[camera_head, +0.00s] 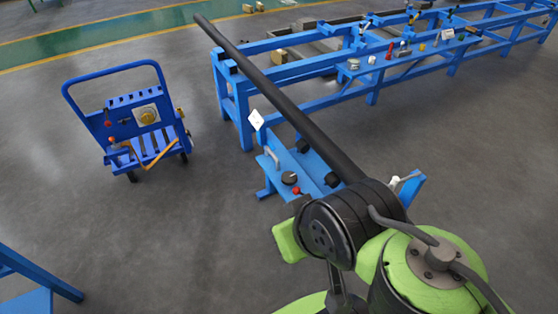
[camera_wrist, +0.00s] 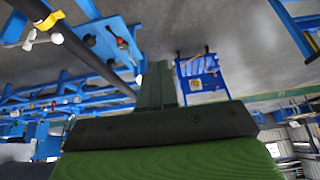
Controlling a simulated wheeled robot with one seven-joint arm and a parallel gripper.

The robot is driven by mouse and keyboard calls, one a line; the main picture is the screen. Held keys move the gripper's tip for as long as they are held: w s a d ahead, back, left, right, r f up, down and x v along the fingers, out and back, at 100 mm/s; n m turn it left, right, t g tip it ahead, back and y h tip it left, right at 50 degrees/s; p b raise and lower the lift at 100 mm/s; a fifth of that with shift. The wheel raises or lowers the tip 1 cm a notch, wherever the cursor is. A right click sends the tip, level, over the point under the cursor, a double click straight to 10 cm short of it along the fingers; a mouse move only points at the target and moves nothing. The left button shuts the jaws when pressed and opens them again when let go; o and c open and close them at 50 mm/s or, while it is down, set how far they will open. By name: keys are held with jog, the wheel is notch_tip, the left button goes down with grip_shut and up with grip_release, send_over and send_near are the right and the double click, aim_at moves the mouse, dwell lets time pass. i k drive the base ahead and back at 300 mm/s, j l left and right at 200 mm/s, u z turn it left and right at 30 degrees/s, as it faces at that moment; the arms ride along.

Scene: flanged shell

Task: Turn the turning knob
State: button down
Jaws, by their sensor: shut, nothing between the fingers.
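A blue wheeled cart (camera_head: 146,152) stands at the left in the head view, with a round yellow knob (camera_head: 147,115) on a pale plate. The cart also shows in the wrist view (camera_wrist: 203,66), beyond my fingers and to their right. A blue stand (camera_head: 315,165) nearer to me carries a dark round knob (camera_head: 289,177) and a small red knob (camera_head: 296,190). I cannot tell for sure which knob the task names. My gripper (camera_wrist: 157,84) is shut and empty, apart from all knobs. The head view does not show its fingertips; my arm fills the lower right.
A long black bar (camera_head: 285,100) slants over the blue stand, close to my arm. A long blue frame (camera_head: 390,55) with small items lies behind. A blue frame corner (camera_head: 35,275) is at lower left. Grey floor between cart and stand is clear.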

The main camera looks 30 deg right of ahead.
aim_at(288, 178)
jog(key=i+u, duration=0.1)
jog(key=i, duration=0.8)
jog(key=i+l+u, duration=0.15)
jog(key=i, duration=0.75)
